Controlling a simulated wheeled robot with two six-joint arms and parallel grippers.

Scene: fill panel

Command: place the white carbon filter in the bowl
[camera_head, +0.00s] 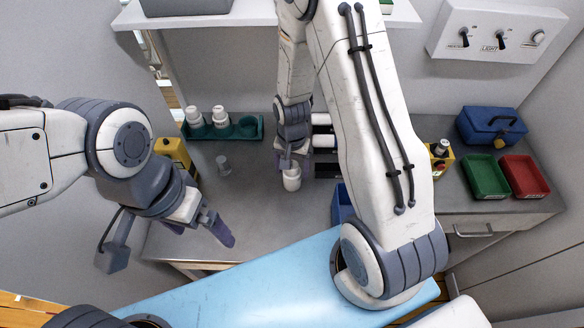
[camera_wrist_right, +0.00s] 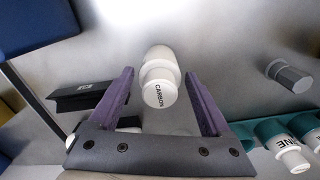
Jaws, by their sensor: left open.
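The white carbon filter (camera_wrist_right: 160,78), lettered CARBON, lies between the two purple fingers of my right gripper (camera_wrist_right: 160,88) in the right wrist view, with a gap on each side. In the head view the filter (camera_head: 291,181) is on the grey worktop just below the right gripper (camera_head: 290,163). The right gripper is open. My left gripper (camera_head: 205,228) is open and empty near the front left edge of the worktop. I cannot make out the bowl for certain; my right arm hides part of the worktop's back.
A teal rack (camera_head: 250,131) with white bottles stands at the back left. A small grey container (camera_head: 223,164) stands left of the filter. Green (camera_head: 484,177) and red (camera_head: 525,176) trays and a blue toolbox (camera_head: 491,127) sit at right. A blue bin (camera_head: 341,204) is partly hidden.

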